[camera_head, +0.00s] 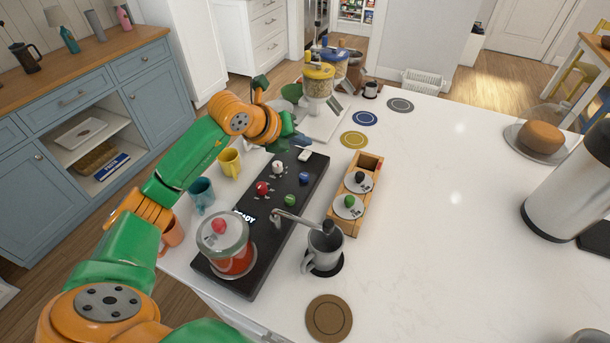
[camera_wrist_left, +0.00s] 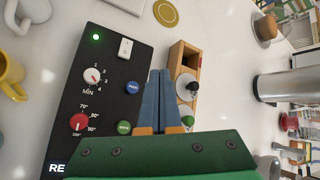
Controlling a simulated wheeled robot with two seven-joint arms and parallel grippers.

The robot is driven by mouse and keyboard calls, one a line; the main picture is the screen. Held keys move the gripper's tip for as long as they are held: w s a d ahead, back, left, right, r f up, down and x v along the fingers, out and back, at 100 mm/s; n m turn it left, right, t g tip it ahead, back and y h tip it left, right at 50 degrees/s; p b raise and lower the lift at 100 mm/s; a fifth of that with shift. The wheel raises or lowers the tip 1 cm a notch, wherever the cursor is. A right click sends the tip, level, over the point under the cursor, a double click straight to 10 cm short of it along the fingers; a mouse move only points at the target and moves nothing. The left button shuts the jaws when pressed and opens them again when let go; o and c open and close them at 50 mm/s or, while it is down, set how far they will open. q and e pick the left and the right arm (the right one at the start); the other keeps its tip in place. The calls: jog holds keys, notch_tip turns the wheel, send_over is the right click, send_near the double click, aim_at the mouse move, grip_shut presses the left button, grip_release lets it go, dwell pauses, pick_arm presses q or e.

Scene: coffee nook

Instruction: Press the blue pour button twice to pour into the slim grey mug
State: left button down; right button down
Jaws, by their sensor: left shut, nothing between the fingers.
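The blue pour button (camera_head: 304,177) is on the black machine panel (camera_head: 240,262), near the green button (camera_head: 289,199). The blue button also shows in the left wrist view (camera_wrist_left: 133,87). The slim grey mug (camera_head: 322,252) stands upright under the metal spout (camera_head: 292,216). My left gripper (camera_head: 300,141) is shut and empty over the far end of the panel. In the left wrist view its blue fingertips (camera_wrist_left: 160,72) appear just right of the blue button, apart from it in the picture; their height is unclear. My right gripper is not in view.
A red-filled glass jar (camera_head: 229,250) sits on the panel's near end, by a "READY" display. A wooden box (camera_head: 343,210) with round lids stands right of the panel. Yellow (camera_head: 229,162) and teal (camera_head: 201,195) mugs stand left.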

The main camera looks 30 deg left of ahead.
aim_at(302, 179)
pick_arm(q)
notch_tip(302, 179, down, 8)
jog(key=b, duration=0.6)
jog(key=shift+f, duration=0.1)
jog(key=shift+s, duration=0.1)
dwell(1.4)
jog(key=shift+f+b, duration=0.35)
jog(key=shift+b, duration=0.2)
